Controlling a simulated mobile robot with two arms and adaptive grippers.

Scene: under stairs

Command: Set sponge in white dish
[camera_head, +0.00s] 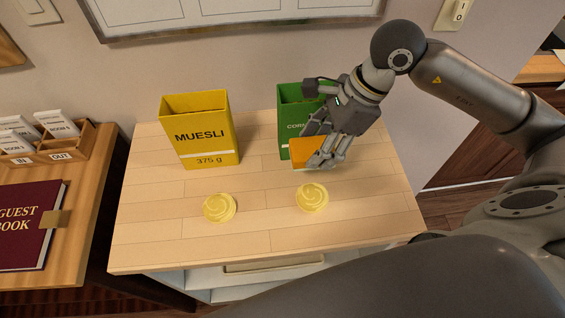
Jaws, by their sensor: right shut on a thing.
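My right gripper (322,163) is shut on an orange block (304,150), which appears to be the sponge. It holds the block over the wooden top, in front of the green box. The fingers cover the block's right part, and I cannot tell whether it touches the surface below. I see no white dish in this view. My left gripper is not in view.
A yellow muesli box (201,137) stands left of the green box (290,105) on the cabinet top (160,230). Two yellow discs (219,207) (312,197) lie in front. A guest book (28,225) and letter tray (75,148) sit on the left table.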

